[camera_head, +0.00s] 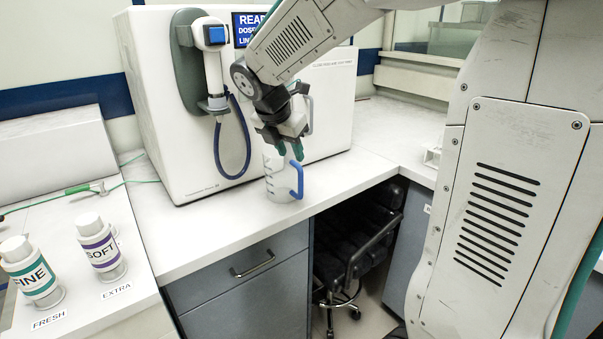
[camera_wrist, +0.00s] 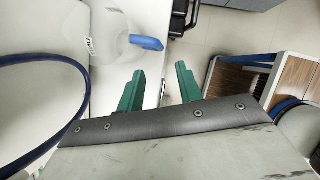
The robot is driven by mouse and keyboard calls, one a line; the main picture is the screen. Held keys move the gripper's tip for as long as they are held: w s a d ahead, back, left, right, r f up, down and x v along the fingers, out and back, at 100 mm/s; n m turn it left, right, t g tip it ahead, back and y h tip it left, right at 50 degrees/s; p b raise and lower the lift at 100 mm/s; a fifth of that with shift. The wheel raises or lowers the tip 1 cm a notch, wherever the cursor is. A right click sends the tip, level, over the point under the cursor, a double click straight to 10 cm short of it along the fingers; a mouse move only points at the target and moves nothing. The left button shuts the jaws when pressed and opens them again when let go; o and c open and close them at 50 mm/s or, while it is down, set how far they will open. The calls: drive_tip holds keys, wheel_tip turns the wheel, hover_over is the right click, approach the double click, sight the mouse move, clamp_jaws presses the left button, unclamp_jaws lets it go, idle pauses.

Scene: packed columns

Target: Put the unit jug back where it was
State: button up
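The unit jug (camera_head: 278,184) is a clear, pale jug with dark marks on its side and a blue handle (camera_head: 298,180). It stands upright on the white counter, near the front edge and in front of the white machine. My gripper (camera_head: 289,150) is just above the jug, with its green fingers apart and nothing between them. In the wrist view my gripper (camera_wrist: 160,75) is open. The jug (camera_wrist: 112,42) lies beyond the left finger, its blue handle (camera_wrist: 146,43) pointing right, apart from the fingers.
The white machine (camera_head: 165,115) stands behind the jug, with a dark blue hose (camera_head: 232,172) hanging at its front. Bottles labelled FINE (camera_head: 33,275) and SOFT (camera_head: 101,250) stand on the left bench. A black chair (camera_head: 355,245) is under the counter gap. Clear counter (camera_head: 195,235) lies left of the jug.

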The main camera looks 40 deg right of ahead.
drive_tip(key=s+a+m+y, duration=0.2)
drive_tip(key=s+a+m, duration=0.2)
drive_tip(key=s+m, duration=0.7)
drive_tip(key=s+a+f+m+g+y, duration=0.1)
drive_tip(key=s+a+m, duration=0.4)
drive_tip(key=s+m, duration=0.6)
drive_tip(key=s+y, duration=0.1)
drive_tip(key=s, duration=0.4)
drive_tip(key=shift+s+a+f+y, duration=0.15)
drive_tip(key=shift+s+a+y, duration=0.15)
drive_tip(key=shift+y, duration=0.1)
